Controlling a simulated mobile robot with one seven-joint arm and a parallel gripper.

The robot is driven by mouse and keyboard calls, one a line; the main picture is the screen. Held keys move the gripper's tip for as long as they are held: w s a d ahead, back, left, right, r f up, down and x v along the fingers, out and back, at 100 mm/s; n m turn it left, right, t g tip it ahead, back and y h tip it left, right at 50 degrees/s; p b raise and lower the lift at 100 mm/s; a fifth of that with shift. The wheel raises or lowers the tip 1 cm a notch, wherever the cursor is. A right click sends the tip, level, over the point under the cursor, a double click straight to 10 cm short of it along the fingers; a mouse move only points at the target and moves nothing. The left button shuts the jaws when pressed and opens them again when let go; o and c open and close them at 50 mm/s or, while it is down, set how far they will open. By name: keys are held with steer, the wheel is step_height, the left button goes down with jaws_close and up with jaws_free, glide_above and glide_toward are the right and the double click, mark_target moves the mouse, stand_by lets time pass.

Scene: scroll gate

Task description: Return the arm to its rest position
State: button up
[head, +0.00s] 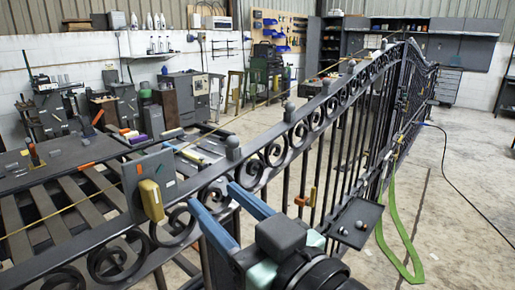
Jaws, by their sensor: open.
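My gripper (212,196) is in the lower middle of the head view, with its two blue fingers spread apart and pointing up and to the left. Nothing shows between the fingers. They appear in front of the dark scrolled metal gate (268,160), and I cannot tell whether they touch it. My dark wrist and arm end run out of the picture at the bottom. A yellow block (151,200) on a grey plate (149,171) is left of the fingertips, apart from them. My fingers and wrist hide part of the gate's lower scrolls and bars.
A small dark tray (355,222) with little round pieces is right of my gripper. A green strap (393,235) hangs from the gate to the floor. A slatted bench (60,200) with tools fills the left. The concrete floor (465,215) at right is mostly clear, crossed by a dark cable.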

steer(key=s+d+r+m+t+h+p, duration=0.1)
steer(key=r+t+h+p, duration=0.3)
steer(key=r, duration=0.8)
steer(key=s+d+r+m+t+h+p, duration=0.2)
steer(key=s+r+m+t+h+p, duration=0.1)
steer(key=r, duration=0.8)
steer(key=s+d+r+m+t+h+p, duration=0.2)
steer(key=s+r+m+t+h+p, duration=0.1)
steer(key=r, duration=0.9)
steer(key=m+t+h+p, duration=0.1)
steer(key=t+h+p, duration=0.1)
steer(key=t+p, duration=0.1)
steer(key=shift+r+p, duration=0.35)
steer(key=shift+p, duration=0.15)
